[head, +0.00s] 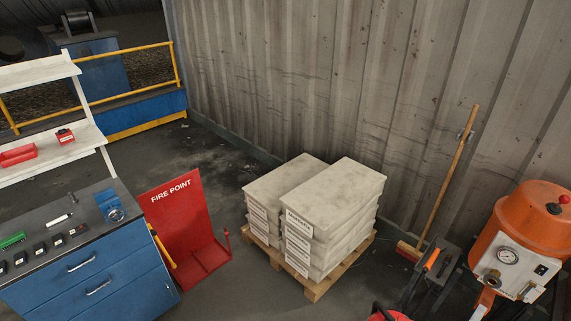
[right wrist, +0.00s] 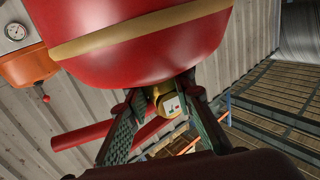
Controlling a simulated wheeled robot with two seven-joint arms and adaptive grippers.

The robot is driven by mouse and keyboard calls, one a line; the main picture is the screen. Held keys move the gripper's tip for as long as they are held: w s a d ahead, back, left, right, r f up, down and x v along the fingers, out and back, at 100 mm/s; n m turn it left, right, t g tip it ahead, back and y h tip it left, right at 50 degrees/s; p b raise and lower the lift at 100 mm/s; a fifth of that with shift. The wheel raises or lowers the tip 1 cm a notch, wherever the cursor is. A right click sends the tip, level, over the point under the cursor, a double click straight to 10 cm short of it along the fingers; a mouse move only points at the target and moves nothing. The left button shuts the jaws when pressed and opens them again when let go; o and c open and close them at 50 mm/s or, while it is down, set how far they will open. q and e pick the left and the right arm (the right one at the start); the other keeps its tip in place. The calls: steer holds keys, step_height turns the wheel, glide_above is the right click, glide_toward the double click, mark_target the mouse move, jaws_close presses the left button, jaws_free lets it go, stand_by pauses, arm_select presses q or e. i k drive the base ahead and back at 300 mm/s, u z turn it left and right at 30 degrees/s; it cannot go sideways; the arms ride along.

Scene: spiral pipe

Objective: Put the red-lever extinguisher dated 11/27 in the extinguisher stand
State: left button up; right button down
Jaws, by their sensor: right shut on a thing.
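The extinguisher stand (head: 175,215) is a red panel marked FIRE POINT with a low base, right of the blue bench in the head view. No extinguisher stands in its base. A red extinguisher (right wrist: 135,35) with a tan band fills the top of the right wrist view. My right gripper (right wrist: 160,90) is shut on it around its brass neck. Red lever bars (right wrist: 85,138) stick out beside the fingers. A small pale tag (right wrist: 171,106) shows at the neck, but I cannot read a date. My left gripper is not in view.
A pallet of stacked grey slabs (head: 335,195) stands right of the stand. A broom (head: 450,175) leans on the corrugated wall. An orange tank with a gauge (head: 520,235) is at the right. The blue bench (head: 95,265) borders the stand on the left. Floor in front of the stand is clear.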

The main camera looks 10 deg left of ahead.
mark_target(193, 269)
steer(key=u, duration=0.55)
steer(key=i, duration=0.5)
steer(key=u, duration=0.9)
steer(key=i, duration=0.45)
steer(key=u, duration=0.3)
